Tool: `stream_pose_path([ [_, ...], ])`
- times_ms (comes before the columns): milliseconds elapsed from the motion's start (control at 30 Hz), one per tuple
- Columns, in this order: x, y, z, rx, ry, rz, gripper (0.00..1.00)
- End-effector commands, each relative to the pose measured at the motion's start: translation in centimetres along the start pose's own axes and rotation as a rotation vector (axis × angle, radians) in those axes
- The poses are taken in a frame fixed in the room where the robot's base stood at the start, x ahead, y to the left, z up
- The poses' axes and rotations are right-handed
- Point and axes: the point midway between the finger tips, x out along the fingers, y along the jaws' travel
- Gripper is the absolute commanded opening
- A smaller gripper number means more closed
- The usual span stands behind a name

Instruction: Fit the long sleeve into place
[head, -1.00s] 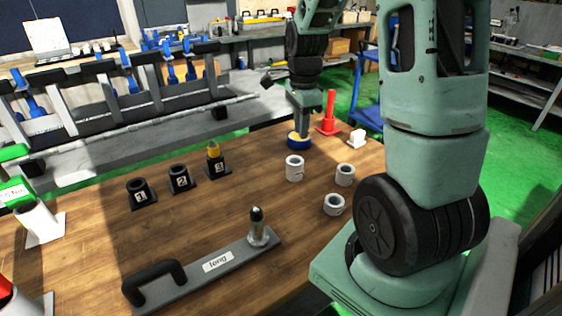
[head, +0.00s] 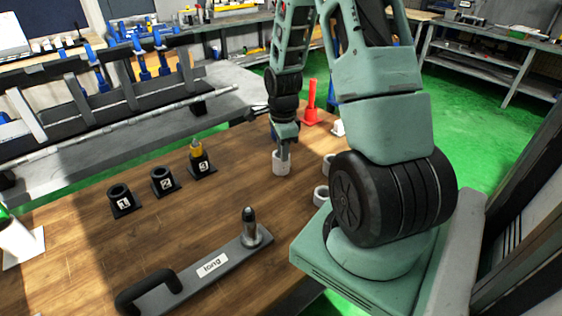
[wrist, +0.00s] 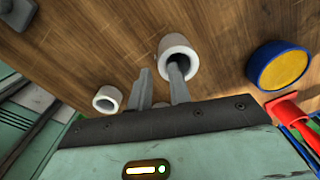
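The tallest white sleeve (head: 281,167) stands upright on the wooden table, beneath my gripper (head: 284,153). In the wrist view, my gripper (wrist: 162,78) has its two fingers apart. One finger reaches into the bore of this white sleeve (wrist: 166,46), and the other is outside its wall with a visible gap. The fixture labelled "long" (head: 228,258) lies at the table's front with a dark-tipped metal post (head: 250,232) standing bare at its right end and a black handle at its left.
Two shorter white sleeves (head: 321,194) stand to the right, partly behind my arm. Black holders 1 (head: 122,202), 2 and 3 stand to the left; number 3 holds a yellow-topped piece. A red post (head: 312,103) is behind. A blue-and-yellow disc (wrist: 280,67) is near the sleeve.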

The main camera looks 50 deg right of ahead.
Motion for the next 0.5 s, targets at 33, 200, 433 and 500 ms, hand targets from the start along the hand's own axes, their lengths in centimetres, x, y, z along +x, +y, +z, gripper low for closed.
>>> stream_pose_path([
  [33,0.2,0.0,0.0,-0.001,0.0,0.001,0.19],
  [200,1.2,0.0,-0.1,0.001,0.0,0.003,0.19],
  [433,4.1,-0.1,-0.5,-0.001,0.0,0.005,0.19],
  [500,4.8,-0.2,-0.5,-0.001,0.0,0.003,0.19],
])
